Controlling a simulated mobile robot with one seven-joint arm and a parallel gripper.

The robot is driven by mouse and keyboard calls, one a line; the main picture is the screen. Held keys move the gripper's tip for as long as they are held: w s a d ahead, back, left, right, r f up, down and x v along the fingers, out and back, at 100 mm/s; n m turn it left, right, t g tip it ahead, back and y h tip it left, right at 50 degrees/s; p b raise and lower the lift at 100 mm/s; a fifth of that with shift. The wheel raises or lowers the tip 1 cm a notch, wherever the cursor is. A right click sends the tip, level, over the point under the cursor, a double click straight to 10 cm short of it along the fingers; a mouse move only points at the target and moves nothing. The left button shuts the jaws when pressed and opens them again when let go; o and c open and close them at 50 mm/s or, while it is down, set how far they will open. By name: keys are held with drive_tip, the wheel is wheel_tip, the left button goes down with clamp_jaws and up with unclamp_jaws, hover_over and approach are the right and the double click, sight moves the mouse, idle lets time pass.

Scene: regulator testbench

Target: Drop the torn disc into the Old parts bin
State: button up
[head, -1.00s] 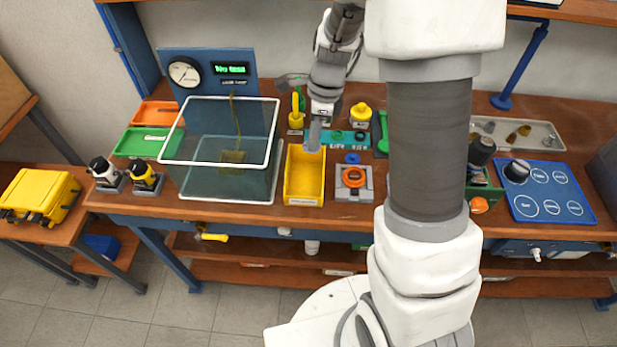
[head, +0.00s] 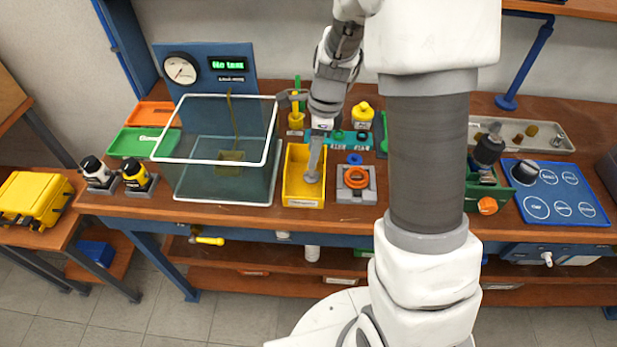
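A yellow open bin (head: 303,201) with a small label on its front stands at the bench's front edge, right of the glass tank; the label is too small to read, and I take it for the Old parts bin. My gripper (head: 312,177) points down over the inside of this bin, its tip appearing within the bin's outline. It shows as one narrow grey shape, so I cannot tell whether it is open or shut. I cannot make out the torn disc, either at the fingertips or in the bin.
The glass tank (head: 216,200) stands close on the left. A grey block with an orange ring (head: 356,177) and a blue ring (head: 354,158) are close on the right. A yellow-topped bottle (head: 362,116) and teal rack (head: 350,139) stand behind. My arm hides part of the bench.

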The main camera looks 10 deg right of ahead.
wheel_tip(320, 180, up, 17)
drive_tip(key=d+p, duration=0.1)
drive_tip(key=d, duration=0.1)
drive_tip(key=shift+s+d+r+p, duration=0.15)
drive_tip(key=shift+s+d+p, duration=0.15)
drive_tip(key=shift+s+p, duration=0.05)
idle(0.5)
drive_tip(key=s+a+r+n+t+h, duration=0.1)
drive_tip(key=s+r+n+t, duration=0.1)
drive_tip(key=s+n, duration=0.8)
drive_tip(key=s+a+r+n+t, duration=0.2)
drive_tip(key=s+n+t, duration=0.1)
drive_tip(key=s+n, duration=0.6)
drive_tip(key=shift+s+r+n+h, duration=0.2)
drive_tip(key=shift+s+n+h, duration=0.2)
drive_tip(key=shift+n, duration=0.6)
